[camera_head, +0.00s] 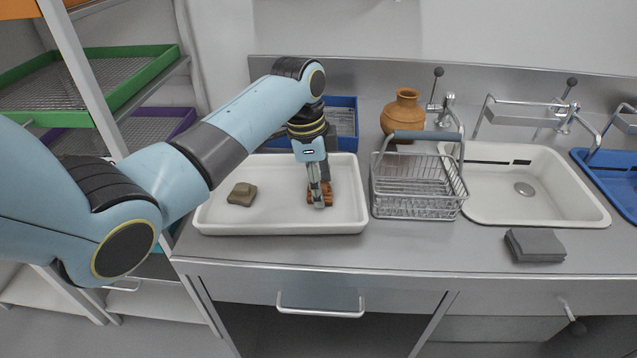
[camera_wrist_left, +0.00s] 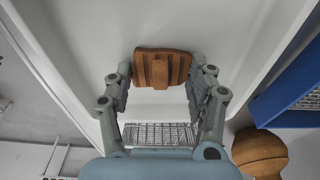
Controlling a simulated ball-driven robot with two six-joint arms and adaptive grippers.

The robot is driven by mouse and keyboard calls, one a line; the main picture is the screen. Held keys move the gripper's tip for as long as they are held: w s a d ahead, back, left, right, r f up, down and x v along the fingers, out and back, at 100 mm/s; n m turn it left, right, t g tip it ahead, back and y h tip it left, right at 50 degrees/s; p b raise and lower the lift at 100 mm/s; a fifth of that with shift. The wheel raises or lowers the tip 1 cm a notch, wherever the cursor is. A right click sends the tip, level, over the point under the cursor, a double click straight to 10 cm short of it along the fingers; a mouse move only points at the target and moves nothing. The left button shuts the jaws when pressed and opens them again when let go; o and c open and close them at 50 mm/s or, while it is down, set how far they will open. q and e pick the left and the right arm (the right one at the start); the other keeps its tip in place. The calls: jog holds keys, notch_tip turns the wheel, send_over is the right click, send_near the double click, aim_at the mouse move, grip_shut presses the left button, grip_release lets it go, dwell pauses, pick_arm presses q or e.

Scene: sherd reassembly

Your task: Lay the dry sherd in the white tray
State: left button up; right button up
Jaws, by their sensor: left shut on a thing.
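The sherd (camera_head: 328,194) is a reddish-brown, ridged piece. It is inside the white tray (camera_head: 216,213), in the tray's right half, low over the floor or on it; I cannot tell whether it touches. My left gripper (camera_head: 318,190) points down and is shut on the sherd. In the left wrist view, the sherd (camera_wrist_left: 162,68) sits between the two fingertips of the gripper (camera_wrist_left: 160,84), with the white tray floor (camera_wrist_left: 120,30) behind it. The fingers partly hide the sherd in the head view. My right gripper is not in view.
A brown-olive block (camera_head: 242,194) lies in the tray's left half. A wire basket (camera_head: 418,192) stands just right of the tray, a blue tray (camera_head: 342,120) and clay jar (camera_head: 403,113) behind. A white sink (camera_head: 525,192) and grey stack (camera_head: 535,245) are further right.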

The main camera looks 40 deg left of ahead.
aim_at(310, 192)
pick_arm(q)
jog(key=o, duration=1.2)
jog(key=shift+f, duration=0.1)
jog(key=shift+c, duration=0.2)
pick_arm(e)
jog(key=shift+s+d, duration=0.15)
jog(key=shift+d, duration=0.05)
pick_arm(q)
notch_tip(310, 192, up, 12)
jog(key=s+a, duration=0.1)
jog(key=shift+a, duration=0.15)
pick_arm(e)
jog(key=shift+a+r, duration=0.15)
